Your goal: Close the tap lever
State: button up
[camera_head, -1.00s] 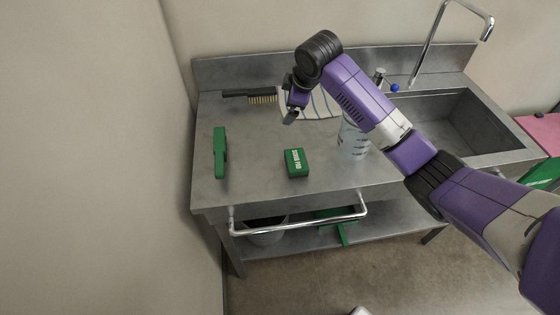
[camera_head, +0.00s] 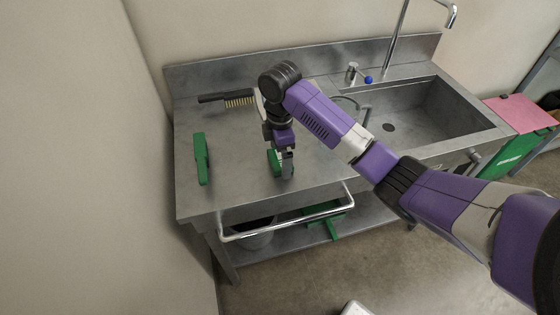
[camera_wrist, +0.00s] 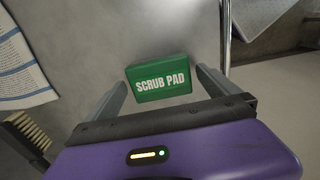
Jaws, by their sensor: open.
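The tap has a tall bent spout (camera_head: 398,35) that stands behind the sink, with its outlet over the basin. At its left is a short metal post (camera_head: 351,72) with a blue knob (camera_head: 369,79), probably the lever. My gripper (camera_head: 283,172) is far to the left and nearer the front of the counter, pointing down. In the wrist view my gripper (camera_wrist: 161,80) is open, with a green scrub pad box (camera_wrist: 160,78) between its fingertips. I cannot tell whether the fingers touch the box. The tap is out of the wrist view.
A green tool (camera_head: 201,158) and a black-handled brush (camera_head: 228,97) lie on the left counter. A striped cloth (camera_wrist: 22,70) shows in the wrist view. The sink basin (camera_head: 400,110) is at the right. A front rail (camera_head: 290,226) runs along the counter. My arm covers the middle.

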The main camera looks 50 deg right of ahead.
aim_at(280, 158)
jog(key=shift+f, duration=0.7)
jog(key=c, duration=1.4)
notch_tip(280, 158, up, 20)
jog(key=p, duration=0.3)
jog(key=shift+c, duration=0.2)
jog(key=shift+s, duration=0.1)
